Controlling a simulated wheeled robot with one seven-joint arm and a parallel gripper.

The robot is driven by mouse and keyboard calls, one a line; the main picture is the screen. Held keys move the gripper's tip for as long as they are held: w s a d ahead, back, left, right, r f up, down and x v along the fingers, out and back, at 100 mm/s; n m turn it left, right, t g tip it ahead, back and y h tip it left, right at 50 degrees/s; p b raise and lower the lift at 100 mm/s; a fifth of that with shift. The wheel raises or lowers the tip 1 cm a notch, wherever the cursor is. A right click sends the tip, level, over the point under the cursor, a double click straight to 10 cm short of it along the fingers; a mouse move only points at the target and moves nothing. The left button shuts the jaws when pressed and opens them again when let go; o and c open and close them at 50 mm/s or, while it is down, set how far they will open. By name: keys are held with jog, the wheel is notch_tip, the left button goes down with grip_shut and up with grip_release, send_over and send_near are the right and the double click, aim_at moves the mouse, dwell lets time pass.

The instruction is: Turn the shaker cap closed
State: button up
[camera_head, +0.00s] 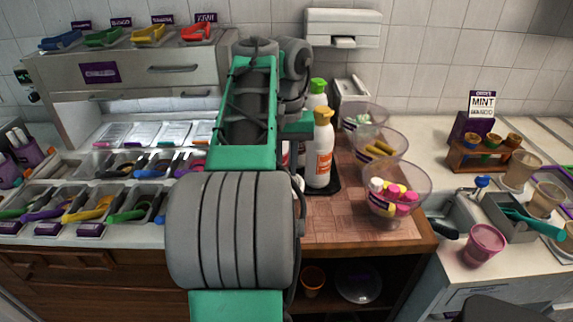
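A white bottle with an orange label and a tan-orange cap (320,150) stands upright on a dark tray (334,189) right of my arm. A bottle with a green cap (317,88) stands behind it. Which container is the shaker, and whether its cap is open or closed, I cannot tell. Parts of other pale containers peek out beside my arm, mostly covered by it. My arm's wrist section reaches down just left of the orange-capped bottle. My gripper's fingers are hidden behind my arm, so I cannot see what they touch.
Three clear bowls, one with pink and yellow-topped items (391,200), stand right of the bottles on the wooden counter (350,232). Topping bins with colored scoops line the left. A cup holder (480,158) and pink cup (484,244) are at right. A paper dispenser (343,28) hangs behind.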

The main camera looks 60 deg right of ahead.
grip_shut()
jog(key=shift+m, duration=0.4)
jog(key=m, duration=0.3)
jog(key=shift+s+d, duration=0.1)
jog(key=shift+s, duration=0.15)
jog(key=m, duration=0.5)
jog(key=shift+s+b, duration=0.3)
jog(key=shift+b, duration=0.05)
jog(key=m, duration=0.4)
jog(key=shift+s+a+m, duration=0.2)
jog(key=shift+s+m, duration=0.05)
jog(key=shift+m, duration=0.05)
jog(key=shift+s+a+m, duration=0.1)
jog(key=shift+a+m, duration=0.05)
jog(key=shift+m, duration=1)
jog(key=shift+s+a+m, duration=0.1)
jog(key=shift+m, duration=1.05)
